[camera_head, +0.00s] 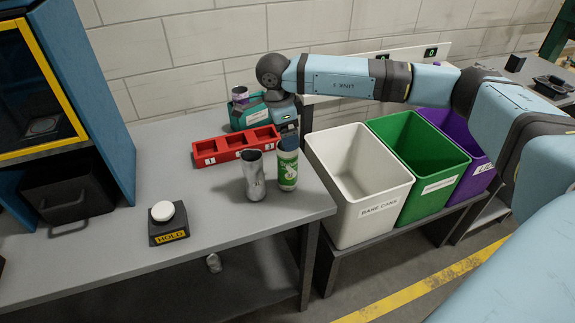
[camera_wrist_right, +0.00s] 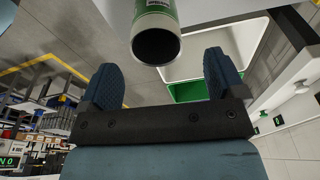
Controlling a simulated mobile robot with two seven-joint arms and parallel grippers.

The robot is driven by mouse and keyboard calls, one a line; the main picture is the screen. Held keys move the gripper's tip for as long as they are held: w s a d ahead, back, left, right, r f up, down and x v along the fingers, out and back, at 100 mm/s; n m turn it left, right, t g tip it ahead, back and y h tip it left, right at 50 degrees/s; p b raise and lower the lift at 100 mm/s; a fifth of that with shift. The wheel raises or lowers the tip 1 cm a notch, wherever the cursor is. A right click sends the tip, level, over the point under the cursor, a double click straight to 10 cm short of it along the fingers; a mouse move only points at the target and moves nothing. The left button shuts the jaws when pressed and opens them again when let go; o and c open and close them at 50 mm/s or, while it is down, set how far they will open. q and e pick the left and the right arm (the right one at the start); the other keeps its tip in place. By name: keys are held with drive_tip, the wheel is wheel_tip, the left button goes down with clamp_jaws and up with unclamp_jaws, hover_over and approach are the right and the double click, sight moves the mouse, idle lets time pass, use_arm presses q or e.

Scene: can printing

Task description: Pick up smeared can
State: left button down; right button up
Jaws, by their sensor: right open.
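A green and white can (camera_head: 287,170) stands on the grey table near its right edge. Beside it on the left stands a grey, dented-looking can (camera_head: 254,176). My right gripper (camera_head: 287,125) is just above and behind the green can, pointing down, and hides part of its top. In the right wrist view, the fingers of my right gripper (camera_wrist_right: 160,64) are spread apart, and the open dark end of the green can (camera_wrist_right: 157,30) shows ahead of the gap between them. I cannot make out a smear clearly on either can. My left gripper is not in view.
A red numbered tray (camera_head: 219,156) lies behind the cans, with a teal device (camera_head: 240,116) behind it. A white bin (camera_head: 345,200), a green bin (camera_head: 425,195) and a purple bin (camera_head: 485,178) stand to the right. A HOLD button (camera_head: 168,230) sits at the left.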

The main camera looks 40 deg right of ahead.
sight(287, 167)
wheel_tip(287, 167, down, 7)
drive_tip(key=p, duration=0.1)
drive_tip(key=shift+s+d+r, duration=0.2)
drive_tip(key=shift+s+d, duration=0.05)
drive_tip(key=c, duration=1.2)
drive_tip(key=shift+r, duration=0.15)
